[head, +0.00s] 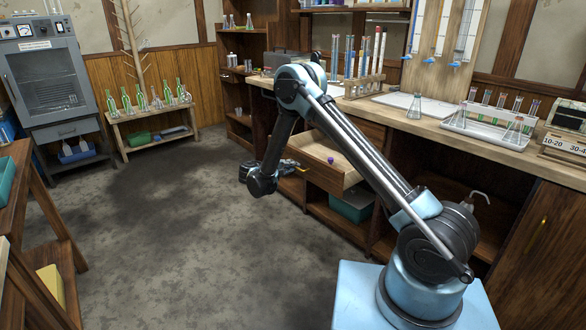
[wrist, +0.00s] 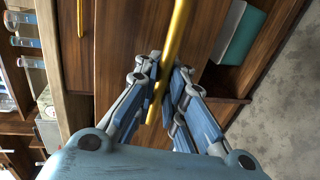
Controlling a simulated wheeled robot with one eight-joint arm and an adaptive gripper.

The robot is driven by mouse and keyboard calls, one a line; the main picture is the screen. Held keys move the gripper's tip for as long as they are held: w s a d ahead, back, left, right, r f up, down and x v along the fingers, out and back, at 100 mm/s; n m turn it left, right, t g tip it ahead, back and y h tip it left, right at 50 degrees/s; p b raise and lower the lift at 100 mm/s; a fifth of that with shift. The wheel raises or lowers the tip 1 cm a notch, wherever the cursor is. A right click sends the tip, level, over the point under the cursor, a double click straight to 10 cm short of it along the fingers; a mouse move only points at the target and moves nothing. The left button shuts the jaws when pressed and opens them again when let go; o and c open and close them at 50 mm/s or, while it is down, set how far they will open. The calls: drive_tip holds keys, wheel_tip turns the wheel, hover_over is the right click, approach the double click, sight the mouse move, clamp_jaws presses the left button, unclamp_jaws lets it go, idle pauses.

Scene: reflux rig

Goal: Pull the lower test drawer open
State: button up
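The lower test drawer (head: 322,170) stands partly open below the bench top, its pale interior showing with a small purple thing (head: 330,160) inside. Another brass handle (wrist: 82,15) shows to the left, clear of the fingers.
A teal bin (head: 351,204) sits on the shelf below the drawer; it also shows in the wrist view (wrist: 242,38). The bench (head: 385,119) carries a flask (head: 414,107) and tube racks. Open floor (head: 190,220) lies left of the arm.

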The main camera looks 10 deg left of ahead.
drive_tip(key=shift+o, duration=0.3)
drive_tip(key=v, duration=1.1)
drive_tip(key=shift+s+a, duration=0.25)
drive_tip(key=shift+s, duration=0.05)
drive_tip(key=shift+r, duration=0.1)
